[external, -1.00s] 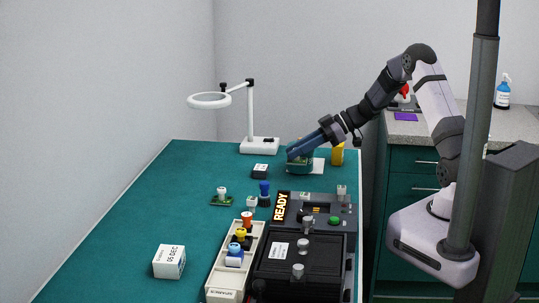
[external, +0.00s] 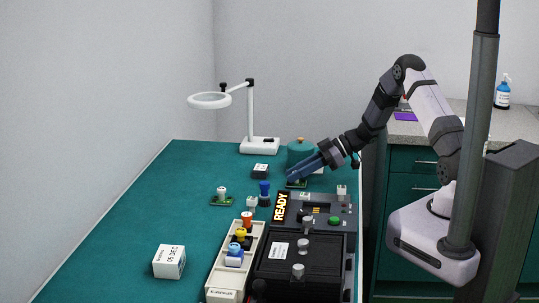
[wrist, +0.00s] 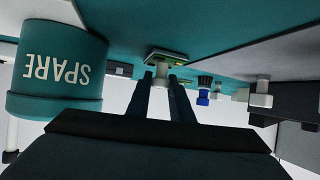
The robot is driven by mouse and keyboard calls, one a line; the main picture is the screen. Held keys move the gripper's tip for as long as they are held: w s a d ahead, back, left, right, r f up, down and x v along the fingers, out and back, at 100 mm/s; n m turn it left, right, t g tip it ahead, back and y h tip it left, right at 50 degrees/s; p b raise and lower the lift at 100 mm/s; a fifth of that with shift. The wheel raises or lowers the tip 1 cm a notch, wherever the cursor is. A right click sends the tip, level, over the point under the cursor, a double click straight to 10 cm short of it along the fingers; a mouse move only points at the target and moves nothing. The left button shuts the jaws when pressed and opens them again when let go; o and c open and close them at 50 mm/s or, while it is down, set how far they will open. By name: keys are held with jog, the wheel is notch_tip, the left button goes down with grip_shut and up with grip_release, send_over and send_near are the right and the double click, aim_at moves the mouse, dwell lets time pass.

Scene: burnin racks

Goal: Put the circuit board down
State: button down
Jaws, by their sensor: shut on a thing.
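My gripper (external: 291,177) is shut on the pale knob of a small green circuit board (external: 298,184), low over the teal table near its right side, just in front of the teal pot. In the wrist view my fingertips (wrist: 161,82) close around the knob, with the board (wrist: 166,56) beyond them against the teal surface. I cannot tell whether the board touches the table. A second green board (external: 221,201) with a pale knob lies on the table further left.
The teal pot (external: 301,153), lettered SPARE in the wrist view (wrist: 55,75), stands behind my gripper. A black machine with a READY sign (external: 280,207) and a pale parts tray (external: 226,276) stand in front. A ring lamp (external: 259,146) is behind. The table's left is mostly clear.

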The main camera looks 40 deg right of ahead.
jog(key=shift+f, duration=0.15)
jog(key=c, duration=1.6)
grip_release()
jog(key=shift+o, duration=0.2)
